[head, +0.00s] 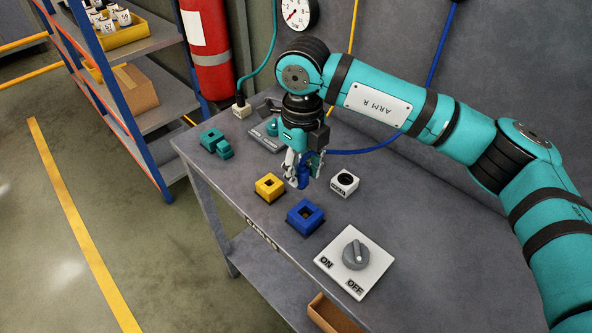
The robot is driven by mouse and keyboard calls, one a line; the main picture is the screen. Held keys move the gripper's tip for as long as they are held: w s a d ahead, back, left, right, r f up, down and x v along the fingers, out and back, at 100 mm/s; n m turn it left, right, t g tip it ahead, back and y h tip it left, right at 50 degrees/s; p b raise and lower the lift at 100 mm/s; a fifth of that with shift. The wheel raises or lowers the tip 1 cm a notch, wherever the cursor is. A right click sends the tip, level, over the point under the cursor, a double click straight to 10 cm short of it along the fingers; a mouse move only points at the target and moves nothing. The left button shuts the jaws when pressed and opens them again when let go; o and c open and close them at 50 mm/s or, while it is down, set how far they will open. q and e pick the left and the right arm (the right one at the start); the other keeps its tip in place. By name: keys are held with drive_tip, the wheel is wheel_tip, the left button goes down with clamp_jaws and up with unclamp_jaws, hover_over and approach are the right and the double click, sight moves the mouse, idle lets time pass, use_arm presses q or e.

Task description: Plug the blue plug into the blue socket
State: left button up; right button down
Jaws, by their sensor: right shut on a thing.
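The blue plug (304,174) with its blue cable is held in my right gripper (303,172), which is shut on it and points down. The plug is above the table, behind the blue socket as seen here. I cannot tell its exact height. The blue socket (305,217) is a blue block with a dark square opening on top, on the table in front of the gripper. A yellow socket (269,186) is to its left and a white socket (344,183) with a round dark hole is to its right. My left gripper is not in view.
The grey table (400,220) also carries a white ON/OFF switch panel (355,259), a teal toy-like object (215,142) and a white plug (241,106) with a teal cable. A shelf rack (150,60) and red extinguisher (206,50) stand at left.

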drive_tip(key=shift+w+d+r+b, duration=0.1)
drive_tip(key=shift+w+d+b, duration=0.2)
drive_tip(key=shift+w+d, duration=0.8)
drive_tip(key=shift+w+d+b, duration=0.3)
drive_tip(key=shift+w+d, duration=0.05)
drive_tip(key=shift+d, duration=1.4)
drive_tip(key=shift+w+d+r+b, duration=0.1)
drive_tip(key=shift+w+d+b, duration=0.2)
drive_tip(key=shift+w+d, duration=0.8)
drive_tip(key=shift+s+d, duration=0.3)
drive_tip(key=shift+d, duration=0.1)
